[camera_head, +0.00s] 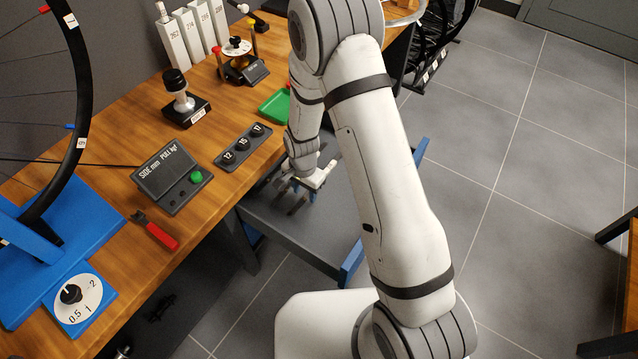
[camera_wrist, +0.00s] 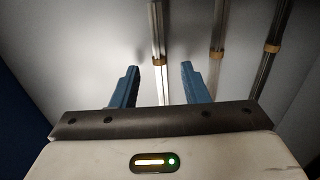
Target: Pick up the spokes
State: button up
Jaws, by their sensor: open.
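My gripper (camera_head: 300,195) is over the open grey drawer (camera_head: 275,222) below the workbench's edge. In the wrist view my gripper (camera_wrist: 158,75) is open, its two blue fingers apart with nothing clamped between them. Several thin silver spokes lie in bundles with gold bands in the drawer. The left bundle (camera_wrist: 157,28) runs to the gap between the fingertips; its lower part shows between the fingers. A middle bundle (camera_wrist: 219,25) and a right bundle (camera_wrist: 280,25) lie to the right of the fingers. In the head view I cannot make out the spokes clearly.
The wooden workbench (camera_head: 110,145) holds a grey display box (camera_head: 172,172), a green tray (camera_head: 275,106), a red-handled tool (camera_head: 155,230) and a wheel (camera_head: 75,130) on a blue stand. Labelled white tubes (camera_head: 193,35) stand at the back. A blue drawer side (camera_head: 352,262) is near my arm.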

jog(key=shift+f, duration=0.75)
jog(key=shift+r, duration=0.1)
jog(key=shift+c, duration=0.2)
grip_shut()
